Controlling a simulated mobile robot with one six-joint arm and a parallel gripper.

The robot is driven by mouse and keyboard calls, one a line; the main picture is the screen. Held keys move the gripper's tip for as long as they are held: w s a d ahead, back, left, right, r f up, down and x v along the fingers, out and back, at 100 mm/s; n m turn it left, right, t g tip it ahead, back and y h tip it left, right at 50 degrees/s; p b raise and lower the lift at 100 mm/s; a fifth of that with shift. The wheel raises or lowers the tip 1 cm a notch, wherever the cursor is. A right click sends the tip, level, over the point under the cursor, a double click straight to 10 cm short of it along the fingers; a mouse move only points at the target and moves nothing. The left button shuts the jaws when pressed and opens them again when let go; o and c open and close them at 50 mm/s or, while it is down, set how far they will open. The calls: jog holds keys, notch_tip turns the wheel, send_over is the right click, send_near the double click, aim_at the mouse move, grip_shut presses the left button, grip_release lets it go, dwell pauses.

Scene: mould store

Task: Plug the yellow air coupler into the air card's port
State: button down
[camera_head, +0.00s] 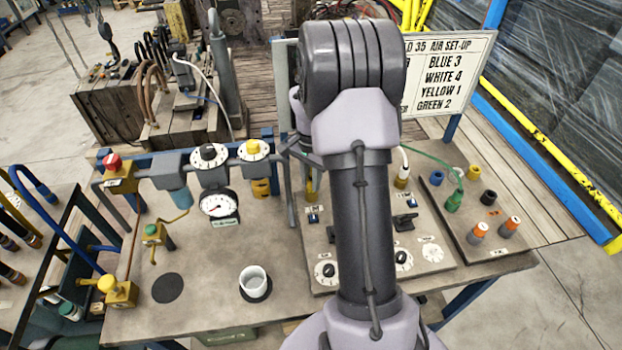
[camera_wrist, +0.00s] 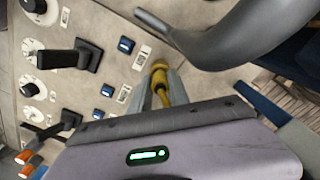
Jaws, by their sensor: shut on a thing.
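My gripper (camera_wrist: 161,92) is shut on the yellow air coupler (camera_wrist: 160,68), whose rounded end shows between the two fingers in the wrist view. It is over the grey panel, near a blue switch and a small label; I cannot tell whether the coupler touches the panel. In the head view my arm hides most of the gripper, and a yellow piece (camera_head: 311,190) shows just left of the arm. The air card (camera_head: 450,75) stands at the back and reads blue 3, white 4, yellow 1, green 2. The yellow coupler's port is not clearly visible.
The panel (camera_head: 432,277) bears dials, blue switches and black levers. A white hose ends at a coupler (camera_head: 402,178) right of my arm. A green coupler (camera_head: 453,201) and several coloured fittings stand on the right board. A white cup (camera_head: 254,282) and gauge (camera_head: 217,205) stand left.

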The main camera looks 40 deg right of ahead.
jog(key=shift+f+b, duration=0.35)
jog(key=shift+f, duration=0.05)
dwell(0.5)
jog(key=c, duration=0.7)
grip_release()
jog(key=shift+c, duration=0.2)
notch_tip(320, 180, up, 8)
jog(key=p, duration=0.6)
jog(key=shift+f, duration=0.2)
jog(key=shift+s, duration=0.1)
